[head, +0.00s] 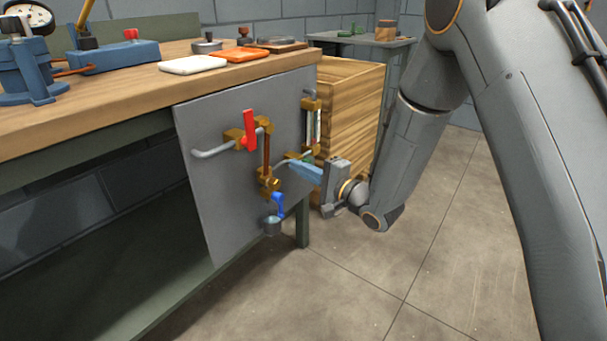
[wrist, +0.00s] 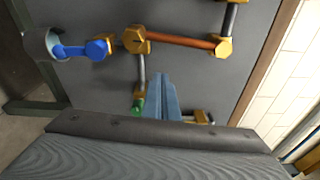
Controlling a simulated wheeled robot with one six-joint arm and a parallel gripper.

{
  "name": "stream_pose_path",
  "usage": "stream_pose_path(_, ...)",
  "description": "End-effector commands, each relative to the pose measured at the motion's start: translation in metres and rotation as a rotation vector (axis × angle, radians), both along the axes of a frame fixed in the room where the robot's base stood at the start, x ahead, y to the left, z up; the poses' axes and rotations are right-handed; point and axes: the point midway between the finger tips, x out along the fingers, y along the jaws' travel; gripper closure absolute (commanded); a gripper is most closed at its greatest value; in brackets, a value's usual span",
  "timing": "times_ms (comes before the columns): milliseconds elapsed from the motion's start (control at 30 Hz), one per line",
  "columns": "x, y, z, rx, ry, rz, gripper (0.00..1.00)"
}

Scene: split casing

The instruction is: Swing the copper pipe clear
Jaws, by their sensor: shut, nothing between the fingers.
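The copper pipe (head: 266,150) stands upright on the grey panel (head: 225,190), between an upper brass fitting by the red lever (head: 249,130) and a lower brass fitting (head: 268,181). In the wrist view the copper pipe (wrist: 180,41) runs across the picture, with a brass fitting at each end. My gripper (head: 289,164) is shut and empty, to the right of the pipe in the head view. In the wrist view my gripper's blue fingers (wrist: 163,80) point toward the pipe, apart from it in the picture. The gap in depth is hard to judge.
A blue lever (head: 278,204) and a small grey cup (head: 272,226) sit below the pipe. A green part (wrist: 138,105) on a brass fitting is close beside my fingers. A wooden crate (head: 350,110) stands behind my gripper. The floor in front is clear.

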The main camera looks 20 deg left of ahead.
Motion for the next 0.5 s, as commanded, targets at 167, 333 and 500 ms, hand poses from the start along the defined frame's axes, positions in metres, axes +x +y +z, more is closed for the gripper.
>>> stream_pose_path(167,0.017,0.029,-0.002,0.0,-0.002,0.002,1.0)
stream_pose_path(333,0.03,0.052,-0.003,0.0,-0.001,0.001,1.0)
stream_pose_path(500,0.009,0.055,0.001,-0.002,0.001,0.0,1.0)
